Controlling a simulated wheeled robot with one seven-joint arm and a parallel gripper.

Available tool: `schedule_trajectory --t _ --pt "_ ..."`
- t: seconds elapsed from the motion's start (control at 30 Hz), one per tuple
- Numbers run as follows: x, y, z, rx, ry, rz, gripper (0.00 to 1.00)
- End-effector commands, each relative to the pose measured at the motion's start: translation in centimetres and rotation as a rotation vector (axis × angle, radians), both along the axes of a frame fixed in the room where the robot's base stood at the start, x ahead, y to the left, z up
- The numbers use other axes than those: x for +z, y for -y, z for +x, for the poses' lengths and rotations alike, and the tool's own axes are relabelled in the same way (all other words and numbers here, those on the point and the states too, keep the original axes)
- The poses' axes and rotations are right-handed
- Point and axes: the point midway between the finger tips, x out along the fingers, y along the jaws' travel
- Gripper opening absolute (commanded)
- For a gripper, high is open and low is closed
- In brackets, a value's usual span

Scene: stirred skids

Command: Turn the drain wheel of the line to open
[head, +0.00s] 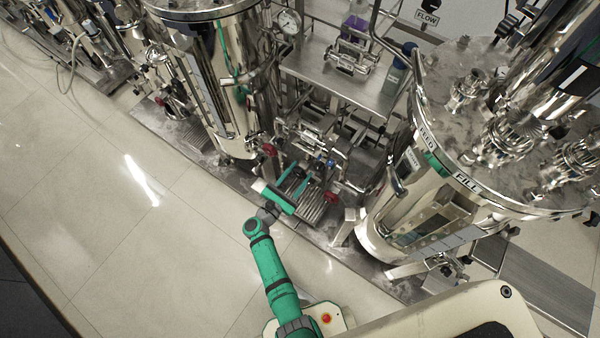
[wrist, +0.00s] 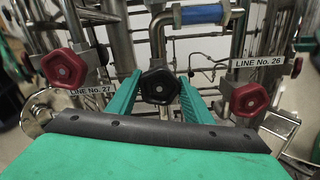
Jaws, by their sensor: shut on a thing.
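In the wrist view a black handwheel (wrist: 160,86) sits on a pipe in the middle. My gripper (wrist: 160,98) has one green finger on each side of it and is shut on it. A red handwheel (wrist: 64,68) stands to the left, above a label "LINE No. 27" (wrist: 91,92). Another red handwheel (wrist: 248,99) stands to the right, below a label "LINE No. 26" (wrist: 259,62). In the head view my gripper (head: 297,183) reaches into the low pipework between two steel tanks; the black wheel cannot be made out there.
A steel tank (head: 232,90) stands left of the pipework and a larger one (head: 440,190) marked "FEED" and "FILL" stands right. Red wheels (head: 270,150) (head: 331,197) flank my gripper. Bare pipes close in behind the black wheel. The tiled floor (head: 110,200) at left is clear.

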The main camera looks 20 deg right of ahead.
Motion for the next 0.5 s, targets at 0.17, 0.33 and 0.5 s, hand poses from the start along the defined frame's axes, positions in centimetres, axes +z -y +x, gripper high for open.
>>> schedule_trajectory --t 0.17,0.33,0.5 --pt "0.08 -0.3 0.01 0.002 -0.048 -0.041 0.24" --pt "0.08 -0.47 0.04 0.004 -0.138 -0.111 0.24" --pt "0.07 -0.56 0.07 0.005 -0.259 -0.205 0.24"
